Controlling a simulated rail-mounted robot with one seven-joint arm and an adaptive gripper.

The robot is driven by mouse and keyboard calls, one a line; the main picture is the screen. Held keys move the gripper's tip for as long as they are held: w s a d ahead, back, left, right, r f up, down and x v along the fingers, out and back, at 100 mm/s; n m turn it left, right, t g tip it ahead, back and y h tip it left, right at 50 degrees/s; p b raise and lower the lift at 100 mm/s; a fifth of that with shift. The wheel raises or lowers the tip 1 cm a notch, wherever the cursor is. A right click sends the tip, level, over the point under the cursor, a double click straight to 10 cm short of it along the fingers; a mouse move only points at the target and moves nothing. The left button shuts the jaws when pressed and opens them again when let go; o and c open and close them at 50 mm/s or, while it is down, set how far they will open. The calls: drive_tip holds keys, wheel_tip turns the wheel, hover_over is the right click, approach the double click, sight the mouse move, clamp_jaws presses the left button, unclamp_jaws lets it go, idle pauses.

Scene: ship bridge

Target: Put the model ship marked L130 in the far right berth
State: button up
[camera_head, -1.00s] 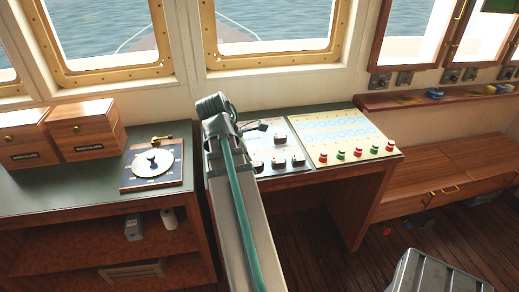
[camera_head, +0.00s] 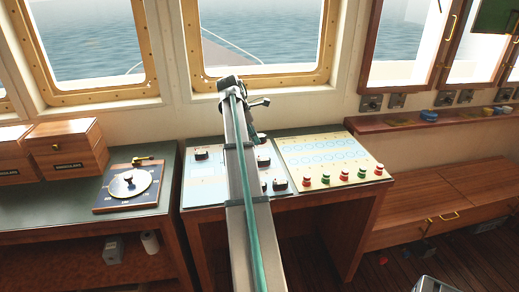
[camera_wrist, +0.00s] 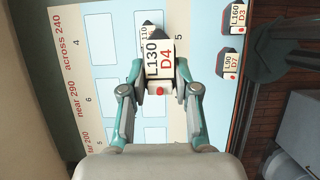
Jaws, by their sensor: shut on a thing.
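In the wrist view my gripper (camera_wrist: 160,84) is shut on the model ship marked L130 D4 (camera_wrist: 159,62), a white block with a dark top and a red dot. Its fingers grip the two sides. It is over the berth board (camera_wrist: 80,45), which has pale blue cells and rows labelled across 240, near 290 and far 200. Whether the ship touches the board cannot be told. Another marked piece, partly hidden, shows just behind it. In the head view the board (camera_head: 207,180) lies on the console; my arm hides the gripper and the held ship.
Ships marked L160 D3 (camera_wrist: 237,18) and L90 D7 (camera_wrist: 230,65) stand at the right in the wrist view. In the head view a button panel (camera_head: 330,160) is right of the board, a dial plate (camera_head: 130,187) left. A window wall stands behind.

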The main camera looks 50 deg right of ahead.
drive_tip(key=w+d+f+p, duration=0.2)
drive_tip(key=w+d+f, duration=0.1)
drive_tip(key=w+d, duration=0.3)
drive_tip(key=p, duration=0.1)
hover_over(258, 152)
drive_tip(key=a, duration=0.1)
drive_tip(key=f, duration=0.6)
drive_tip(key=shift+w, duration=0.4)
drive_tip(key=shift+f+p, duration=0.45)
drive_tip(key=shift+f, duration=1.25)
drive_tip(key=o, duration=1)
drive_tip(key=shift+f, duration=0.1)
drive_tip(key=b+v, duration=0.2)
drive_tip(key=v, duration=1)
